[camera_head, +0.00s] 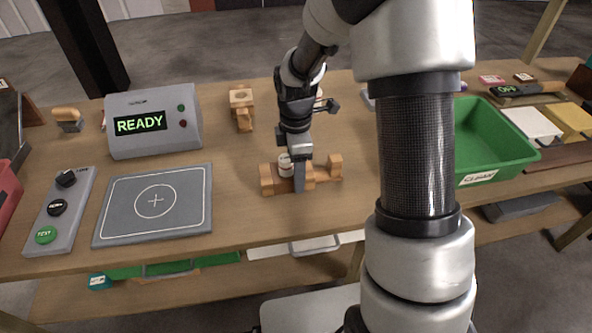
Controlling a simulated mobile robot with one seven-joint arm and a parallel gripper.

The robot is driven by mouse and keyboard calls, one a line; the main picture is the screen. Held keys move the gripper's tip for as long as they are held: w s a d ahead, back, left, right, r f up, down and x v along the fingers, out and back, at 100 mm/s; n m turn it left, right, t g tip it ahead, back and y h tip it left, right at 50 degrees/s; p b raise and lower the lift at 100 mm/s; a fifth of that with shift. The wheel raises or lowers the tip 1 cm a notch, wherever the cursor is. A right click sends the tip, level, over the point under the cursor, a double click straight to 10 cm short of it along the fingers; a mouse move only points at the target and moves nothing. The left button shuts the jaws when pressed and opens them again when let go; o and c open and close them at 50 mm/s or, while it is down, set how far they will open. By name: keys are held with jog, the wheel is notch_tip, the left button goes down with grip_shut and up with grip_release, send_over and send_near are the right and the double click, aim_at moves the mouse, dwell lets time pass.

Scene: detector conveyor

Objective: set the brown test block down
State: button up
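My gripper (299,180) points down at the middle of the table, at a low wooden stand (325,172) with upright end pieces. One grey finger shows in front of the stand. A small white round item with a red mark (286,165) is just left of the finger. I cannot pick out the brown test block for sure among the brown wooden pieces around the fingers. Whether the fingers are closed on something is hidden. The grey detector pad (180,222) with a circle and cross lies bare to the left.
A grey box (190,105) with a READY display stands behind the pad. A button panel (77,205) is at far left. A wooden piece (241,99) stands behind the stand. A green bin (530,155) is at right. The table front between pad and stand is clear.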

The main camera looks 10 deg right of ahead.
jog(key=shift+f, duration=0.1)
jog(key=o, duration=1.3)
